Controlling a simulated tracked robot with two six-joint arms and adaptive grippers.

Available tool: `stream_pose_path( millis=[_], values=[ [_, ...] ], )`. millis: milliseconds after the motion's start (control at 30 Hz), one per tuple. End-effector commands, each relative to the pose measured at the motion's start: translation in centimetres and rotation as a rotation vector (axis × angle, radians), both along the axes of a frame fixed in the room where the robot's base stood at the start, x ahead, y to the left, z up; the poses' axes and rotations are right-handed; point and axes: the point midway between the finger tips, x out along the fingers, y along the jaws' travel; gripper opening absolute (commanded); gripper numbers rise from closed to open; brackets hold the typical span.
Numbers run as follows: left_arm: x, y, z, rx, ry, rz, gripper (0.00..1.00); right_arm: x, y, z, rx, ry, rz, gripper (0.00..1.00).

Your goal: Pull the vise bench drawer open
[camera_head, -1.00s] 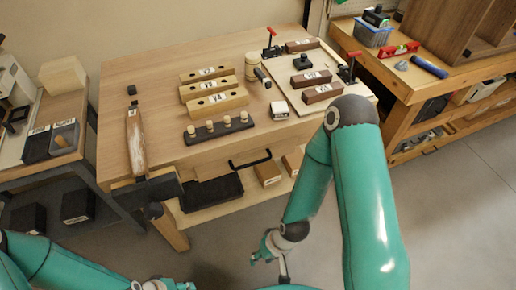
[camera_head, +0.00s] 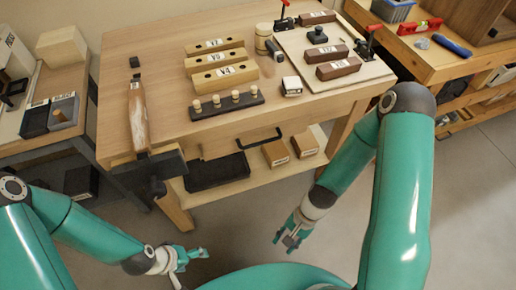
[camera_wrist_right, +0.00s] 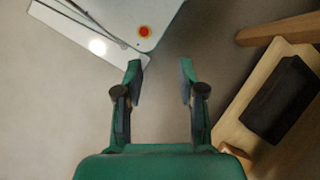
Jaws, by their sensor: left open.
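The wooden vise bench (camera_head: 160,60) stands ahead, with a dark vise (camera_head: 165,165) at its front left corner. Its drawer (camera_head: 222,147) sits under the top's front edge and looks closed, with a black bar handle (camera_head: 258,141) on its front. My left gripper (camera_head: 204,253) is open and empty, low in front of the bench and left of the handle. My right gripper (camera_head: 284,243) is below and in front of the drawer, apart from the handle. The right wrist view shows its two fingers (camera_wrist_right: 161,75) spread with nothing between them.
Below the drawer, a shelf (camera_head: 232,180) holds a black tray (camera_head: 216,172) and small boxes (camera_head: 275,152). Wooden blocks (camera_head: 222,76), a peg rack (camera_head: 227,104) and a clamp board (camera_head: 365,78) lie on the bench top. Floor in front is clear.

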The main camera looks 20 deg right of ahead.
Motion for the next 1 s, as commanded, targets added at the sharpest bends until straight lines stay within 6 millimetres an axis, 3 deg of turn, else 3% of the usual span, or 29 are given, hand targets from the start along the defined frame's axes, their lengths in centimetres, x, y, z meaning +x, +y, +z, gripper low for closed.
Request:
stream_pose_path(
  millis=[33,167,267,400,500,600,700,833,1000],
  values=[
    [0.0,0.0,-2.7,0.000,0.000,0.000,0.78,-0.4,-0.7,-2.1,0.002,0.170,-0.223,0.39],
    [0.0,0.0,-6.3,0.000,0.001,0.001,0.78,1.7,0.0,-2.0,0.175,0.597,-0.792,0.39],
    [0.0,0.0,-8.8,0.000,0.001,0.000,0.78,6.1,-0.7,-0.4,0.397,0.906,-1.160,0.39],
    [0.0,0.0,-11.6,0.000,0.000,0.000,0.78,12.7,-5.0,2.6,0.776,1.253,-1.471,0.39],
    [0.0,0.0,-12.9,0.000,0.000,0.000,0.78,15.9,-9.0,4.8,1.022,1.414,-1.554,0.39],
    [0.0,0.0,-13.5,0.000,0.000,0.000,0.78,17.5,-12.1,6.5,1.195,1.509,-1.568,0.39],
    [0.0,0.0,-13.8,0.000,0.000,0.000,0.78,18.3,-13.7,7.5,1.286,1.556,-1.561,0.39],
    [0.0,0.0,-13.7,0.000,0.000,0.000,0.78,19.1,-13.5,8.1,1.313,1.573,-1.554,0.39],
    [0.0,0.0,-13.8,0.000,0.000,0.000,0.78,20.7,-11.6,8.4,1.307,1.572,-1.553,0.39]
  ],
)
